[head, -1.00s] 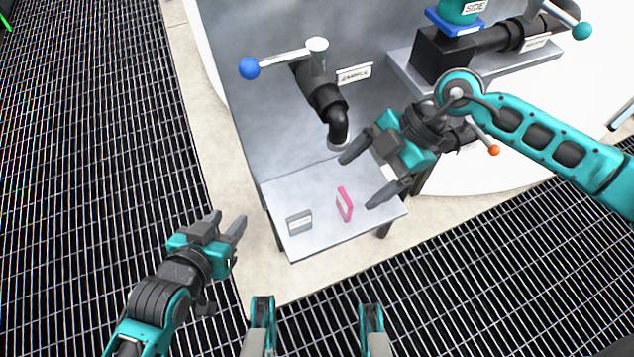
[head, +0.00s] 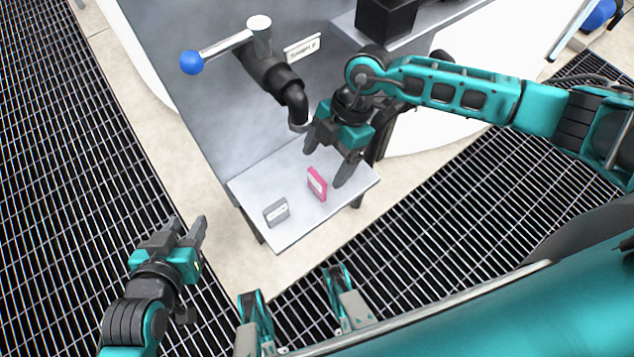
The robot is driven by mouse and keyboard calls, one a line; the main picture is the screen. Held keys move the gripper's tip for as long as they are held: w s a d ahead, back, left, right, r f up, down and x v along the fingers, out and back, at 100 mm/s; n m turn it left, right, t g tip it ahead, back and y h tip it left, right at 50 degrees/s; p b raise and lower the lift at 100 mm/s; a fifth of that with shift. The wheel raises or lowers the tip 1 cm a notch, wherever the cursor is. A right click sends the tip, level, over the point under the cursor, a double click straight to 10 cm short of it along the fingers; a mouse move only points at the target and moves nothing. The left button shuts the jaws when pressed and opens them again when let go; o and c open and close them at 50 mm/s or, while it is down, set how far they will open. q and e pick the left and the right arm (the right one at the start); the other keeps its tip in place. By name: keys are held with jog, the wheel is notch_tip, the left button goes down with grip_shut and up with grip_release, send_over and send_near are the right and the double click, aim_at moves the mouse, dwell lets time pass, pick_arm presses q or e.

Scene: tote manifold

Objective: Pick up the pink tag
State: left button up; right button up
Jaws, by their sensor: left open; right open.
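The pink tag (head: 317,184) stands on the small grey shelf (head: 290,230), with a pale label on its face. My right gripper (head: 325,168) is open just above and beside the tag, its fingers pointing down toward the shelf. One finger is to the right of the tag and the other is behind it in the picture; I cannot tell whether either touches it. My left gripper (head: 188,232) is open and empty, left of the shelf over the floor.
A grey tag (head: 276,211) stands on the shelf left of the pink one. A black pipe spout (head: 294,105) with a blue-knobbed lever (head: 222,46) hangs above the shelf's back, close to my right gripper. A grey panel (head: 190,90) rises behind.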

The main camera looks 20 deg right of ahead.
aim_at(317, 175)
jog(key=x, duration=0.1)
jog(key=b+x, duration=0.1)
jog(key=x, duration=0.3)
jog(key=shift+s+a+r, duration=0.15)
jog(key=shift+s+a, duration=0.1)
jog(key=shift+c, duration=0.2)
jog(key=shift+r, duration=0.1)
jog(key=c, duration=1.1)
